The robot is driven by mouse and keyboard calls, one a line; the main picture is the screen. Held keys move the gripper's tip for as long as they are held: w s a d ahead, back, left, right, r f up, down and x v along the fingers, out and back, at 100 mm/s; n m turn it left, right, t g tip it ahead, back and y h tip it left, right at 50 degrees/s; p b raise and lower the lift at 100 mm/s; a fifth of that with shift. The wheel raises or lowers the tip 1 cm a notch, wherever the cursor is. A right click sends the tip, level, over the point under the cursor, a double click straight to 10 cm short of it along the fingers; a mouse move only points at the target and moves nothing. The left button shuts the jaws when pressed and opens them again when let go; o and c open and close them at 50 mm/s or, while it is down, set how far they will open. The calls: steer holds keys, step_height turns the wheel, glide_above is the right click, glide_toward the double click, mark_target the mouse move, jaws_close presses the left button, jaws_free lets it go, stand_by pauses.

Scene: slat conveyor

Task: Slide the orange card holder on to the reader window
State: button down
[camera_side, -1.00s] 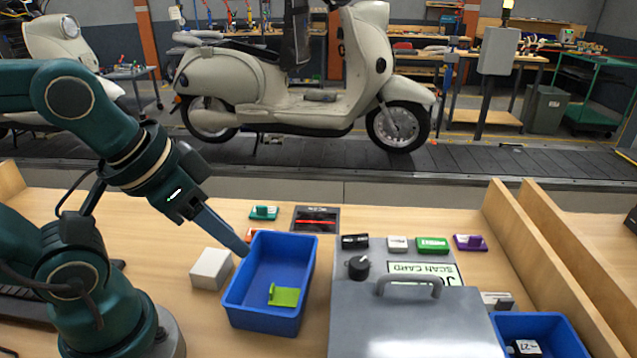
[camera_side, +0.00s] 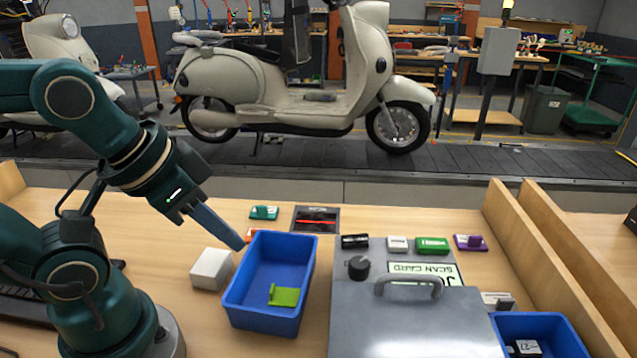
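The orange card holder (camera_side: 252,233) lies on the bench just behind the blue bin. Only a small part of it shows; the rest is hidden by the bin wall and my gripper's fingers. My gripper (camera_side: 240,245) points down and right, its fingertips just left of and beside the holder, near the bin's back left corner. From this side its fingers overlap, so I cannot tell whether they are open or touch the holder. The reader window (camera_side: 316,226) looks to be the dark square plate with a red line across it, right of the holder and behind the bin.
The blue bin (camera_side: 233,296) holds a green card holder (camera_side: 284,296). A white block (camera_side: 211,269) stands left of it. A teal holder (camera_side: 264,212) lies beyond. A grey box with a handle (camera_side: 415,320) stands right. Bare bench lies between the teal holder and the plate.

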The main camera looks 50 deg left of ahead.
steer(key=m+g, duration=0.3)
steer(key=g, duration=0.3)
glide_above(246, 241)
steer(key=s+a, duration=0.1)
steer(key=s, duration=0.3)
step_height(246, 241, down, 5)
step_height(246, 241, down, 10)
steer(key=shift+s+r, duration=0.1)
steer(key=w, duration=0.2)
steer(key=shift+w+d+r, duration=0.1)
steer(key=shift+w+d, duration=0.15)
steer(key=shift+w, duration=0.05)
steer(key=shift+w+d, duration=0.2)
steer(key=shift+w, duration=0.55)
steer(key=shift+w, duration=0.1)
steer(key=w+d, duration=0.1)
steer(key=w, duration=0.3)
steer(key=w+d, duration=0.1)
steer(key=w, duration=0.3)
steer(key=w+d, duration=0.1)
steer(key=w, duration=0.3)
steer(key=shift+w+d, duration=0.1)
